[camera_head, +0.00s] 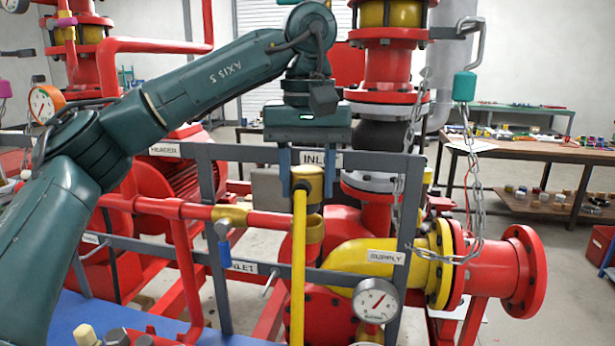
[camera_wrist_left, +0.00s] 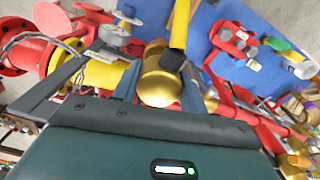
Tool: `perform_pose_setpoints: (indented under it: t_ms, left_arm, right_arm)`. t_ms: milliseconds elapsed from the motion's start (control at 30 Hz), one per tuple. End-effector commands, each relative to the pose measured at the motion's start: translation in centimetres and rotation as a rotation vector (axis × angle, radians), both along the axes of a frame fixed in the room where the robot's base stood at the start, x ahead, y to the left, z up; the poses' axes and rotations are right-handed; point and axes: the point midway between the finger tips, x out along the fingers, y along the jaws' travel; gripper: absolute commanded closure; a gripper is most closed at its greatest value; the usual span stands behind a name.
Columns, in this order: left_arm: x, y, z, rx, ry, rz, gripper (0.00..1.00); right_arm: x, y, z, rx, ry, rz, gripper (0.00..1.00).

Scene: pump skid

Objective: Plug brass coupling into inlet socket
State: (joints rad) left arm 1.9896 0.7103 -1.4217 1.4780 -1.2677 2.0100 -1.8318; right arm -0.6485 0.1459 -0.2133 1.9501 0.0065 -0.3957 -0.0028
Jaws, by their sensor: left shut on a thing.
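My left gripper (camera_head: 307,188) points down in front of the grey frame rail and is shut on the brass coupling (camera_head: 309,176). A yellow hose (camera_head: 299,270) hangs down from the coupling. In the left wrist view the coupling (camera_wrist_left: 160,84) sits between the fingers (camera_wrist_left: 160,90), with the yellow hose (camera_wrist_left: 180,24) leading away. A brass, open-topped socket (camera_head: 315,232) stands just below and slightly right of the coupling, partly behind the hose. The two look apart; their depth offset is hard to tell. The sign marked INL (camera_head: 321,158) is partly covered by my gripper.
Grey rails (camera_head: 228,155) cross beside my gripper. A yellow elbow (camera_head: 360,258) marked SUPPLY, a gauge (camera_head: 376,300) and a hanging chain (camera_head: 474,190) lie to the right. A red pipe (camera_head: 275,222) runs left of the hose. A wooden bench (camera_head: 540,150) stands at the back right.

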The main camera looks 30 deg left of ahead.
Motion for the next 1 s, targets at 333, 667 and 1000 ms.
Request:
perform_pose_setpoints:
  t_ms: [333, 667, 1000]
  left_arm:
    - [0.0, 0.0, -0.2, 0.0, -0.001, 0.0, 0.85]
    - [0.0, 0.0, -0.9, -0.001, 0.0, 0.0, 0.85]
    - [0.0, 0.0, -1.6, 0.0, -0.001, 0.0, 0.85]
  right_arm:
    - [0.0, 0.0, -0.1, 0.002, -0.001, -0.001, 0.33]
    - [0.1, 0.1, -0.5, 0.002, 0.0, -0.003, 0.33]
    - [0.1, 0.1, -0.9, 0.002, 0.0, -0.003, 0.33]
